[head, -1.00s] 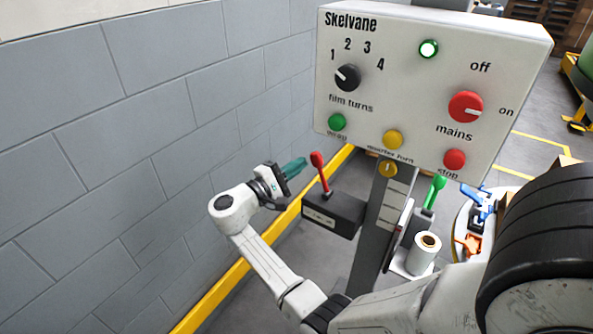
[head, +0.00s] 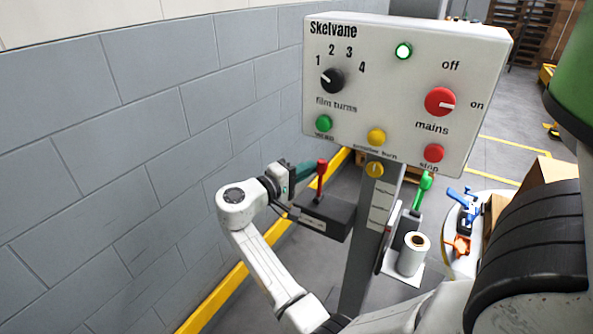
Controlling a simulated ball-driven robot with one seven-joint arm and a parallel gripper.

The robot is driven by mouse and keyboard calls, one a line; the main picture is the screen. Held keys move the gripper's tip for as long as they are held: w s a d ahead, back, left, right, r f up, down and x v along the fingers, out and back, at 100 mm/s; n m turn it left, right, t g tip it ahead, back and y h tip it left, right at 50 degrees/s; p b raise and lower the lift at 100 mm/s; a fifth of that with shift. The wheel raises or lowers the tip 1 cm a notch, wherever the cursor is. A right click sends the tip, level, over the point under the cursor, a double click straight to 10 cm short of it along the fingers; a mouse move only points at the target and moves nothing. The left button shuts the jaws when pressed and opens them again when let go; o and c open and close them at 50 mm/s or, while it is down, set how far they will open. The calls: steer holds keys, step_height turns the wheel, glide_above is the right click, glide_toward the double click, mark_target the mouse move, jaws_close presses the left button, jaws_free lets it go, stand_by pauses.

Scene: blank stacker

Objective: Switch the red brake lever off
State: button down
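The red brake lever (head: 321,180) stands nearly upright on a dark box (head: 326,217) at the left of the machine's post. Its knob leans slightly to the right. My gripper (head: 309,171), with teal fingers, is at the lever's left side, close to the knob. The fingers look to be touching or just behind the lever; I cannot tell which. The fingertips are partly hidden by the lever, and the gap between them does not show.
The white control panel (head: 400,75) hangs above the lever on a grey post (head: 368,240). A green lever (head: 422,190) and a white film roll (head: 412,254) are right of the post. A block wall (head: 120,160) bounds the left.

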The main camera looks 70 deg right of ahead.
steer(key=shift+s+a+f+m+t+y+b, duration=0.1)
steer(key=shift+s+a+m+t+y+b, duration=0.05)
steer(key=shift+s+m, duration=0.55)
steer(key=shift+s+a+f+m+t+y+b, duration=0.1)
steer(key=shift+s+m+t, duration=0.1)
steer(key=shift+s+m, duration=0.5)
steer(key=shift+s+a+m+t+y+b, duration=0.15)
steer(key=shift+s+m, duration=0.35)
steer(key=shift+s, duration=0.4)
steer(key=shift+w+r, duration=0.1)
